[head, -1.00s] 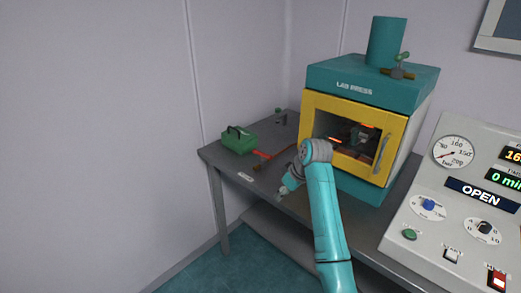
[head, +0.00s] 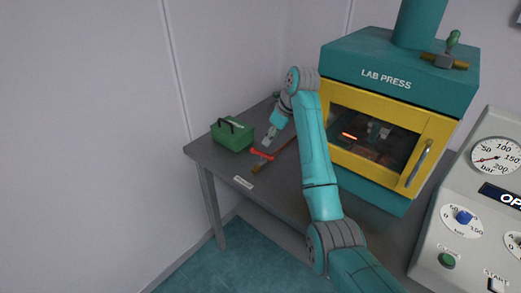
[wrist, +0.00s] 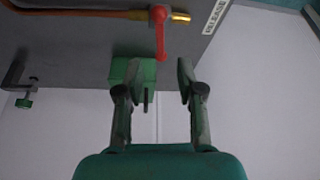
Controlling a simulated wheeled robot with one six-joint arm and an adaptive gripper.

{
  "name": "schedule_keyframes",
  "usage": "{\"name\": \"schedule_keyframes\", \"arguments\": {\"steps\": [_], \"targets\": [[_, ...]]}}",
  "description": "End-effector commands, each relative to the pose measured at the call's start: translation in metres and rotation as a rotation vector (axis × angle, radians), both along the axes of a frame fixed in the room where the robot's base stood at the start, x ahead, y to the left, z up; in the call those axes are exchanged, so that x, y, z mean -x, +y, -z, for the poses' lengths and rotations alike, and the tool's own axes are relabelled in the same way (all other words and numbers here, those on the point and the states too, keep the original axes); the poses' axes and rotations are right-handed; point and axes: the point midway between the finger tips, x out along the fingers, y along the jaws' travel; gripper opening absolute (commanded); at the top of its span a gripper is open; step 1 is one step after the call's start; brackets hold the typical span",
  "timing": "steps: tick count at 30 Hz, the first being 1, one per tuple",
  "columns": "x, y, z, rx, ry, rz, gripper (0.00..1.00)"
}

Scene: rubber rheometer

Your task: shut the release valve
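The release valve's red lever (head: 262,154) is at the left end of the table. In the wrist view the lever (wrist: 160,36) stands crosswise to its orange pipe, which ends in a brass tip (wrist: 180,17). A label (wrist: 216,16) that seems to read RELEASE lies beside it. My gripper (head: 269,137) is in the air just behind the lever in the head view. In the wrist view my gripper (wrist: 160,72) has its two fingers apart and nothing between them. The lever lies beyond the fingertips and does not appear touched.
A green toolbox (head: 233,134) stands left of the valve, and shows behind the left finger in the wrist view (wrist: 125,72). The teal and yellow lab press (head: 385,88) stands to the right. A control panel (head: 455,205) is at far right. The table's front-left corner (head: 205,165) is clear.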

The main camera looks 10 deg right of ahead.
Motion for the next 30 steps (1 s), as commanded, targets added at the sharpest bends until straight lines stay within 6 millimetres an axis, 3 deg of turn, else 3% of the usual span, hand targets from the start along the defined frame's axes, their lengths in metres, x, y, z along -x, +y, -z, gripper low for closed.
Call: {"name": "schedule_keyframes", "arguments": {"steps": [9,15,29,30], "targets": [[-0.015,0.015,0.052,0.000,0.002,0.001,0.38],[-0.022,0.022,0.076,-0.001,0.001,0.000,0.38],[-0.026,0.025,0.087,0.000,-0.001,0.000,0.38],[-0.026,0.025,0.087,0.000,-0.001,0.000,0.30]]}}
